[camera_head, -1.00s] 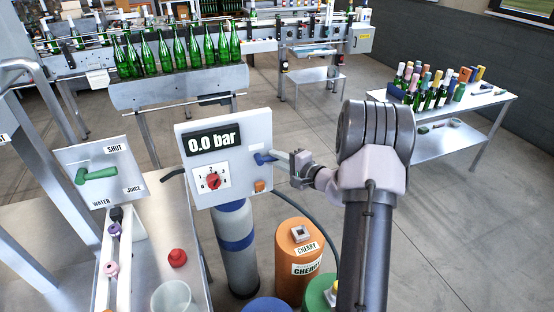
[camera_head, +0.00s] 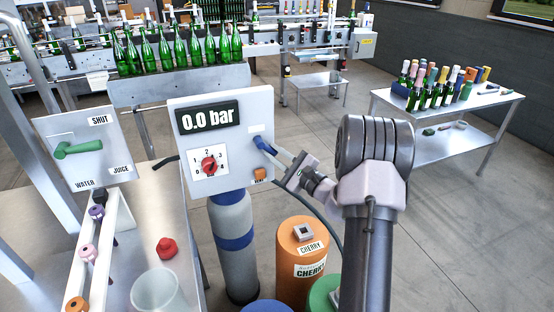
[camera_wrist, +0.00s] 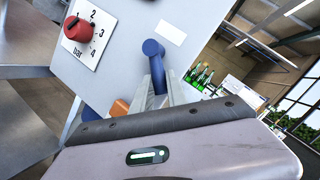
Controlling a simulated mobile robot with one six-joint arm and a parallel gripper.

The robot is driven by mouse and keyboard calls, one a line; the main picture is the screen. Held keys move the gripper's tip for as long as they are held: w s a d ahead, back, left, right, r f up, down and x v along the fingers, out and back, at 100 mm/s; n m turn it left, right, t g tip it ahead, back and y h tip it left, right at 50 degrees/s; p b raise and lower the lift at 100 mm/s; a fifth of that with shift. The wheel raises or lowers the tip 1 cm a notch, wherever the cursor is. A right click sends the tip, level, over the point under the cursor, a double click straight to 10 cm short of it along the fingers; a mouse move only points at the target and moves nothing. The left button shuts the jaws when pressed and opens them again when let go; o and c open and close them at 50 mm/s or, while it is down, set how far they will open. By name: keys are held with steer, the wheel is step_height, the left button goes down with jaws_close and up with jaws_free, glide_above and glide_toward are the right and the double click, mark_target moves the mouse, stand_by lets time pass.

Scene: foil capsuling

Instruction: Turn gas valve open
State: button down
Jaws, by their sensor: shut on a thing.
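The gas valve's blue lever (camera_head: 265,146) is on the right side of a white panel (camera_head: 184,195) that reads 0.0 bar. The lever slants down to the right from its pivot. My gripper (camera_head: 288,164) reaches it from the right. In the wrist view my gripper (camera_wrist: 162,92) is shut on the blue lever (camera_wrist: 153,52), whose round pivot end shows above the fingers. The fingers hide part of the lever.
A red dial (camera_head: 208,164) and an orange button (camera_head: 260,174) are on the same panel. A gas cylinder (camera_head: 232,218) stands below it. A panel with a green handle (camera_head: 78,148) is at left. Orange (camera_head: 298,236) and green (camera_head: 324,292) drums stand below my arm.

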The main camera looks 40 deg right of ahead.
steer(key=shift+w+a+f+m+t+h+b, duration=0.25)
steer(key=shift+a+m+t+h+b, duration=0.35)
steer(key=shift+m, duration=1.35)
steer(key=shift+w+a+f+m+t+h+b, duration=0.1)
steer(key=shift+a+f+m+t+h+b, duration=0.5)
steer(key=shift+m, duration=1.3)
steer(key=shift+w+a+f+m+t+h+b, duration=0.1)
steer(key=shift+a+m+t+h+b, duration=0.2)
steer(key=shift+a+m+h, duration=1.1)
steer(key=shift+d+m+y, duration=0.3)
steer(key=shift+d+m, duration=0.4)
steer(key=shift+m, duration=0.05)
steer(key=c, duration=1.3)
jaws_free()
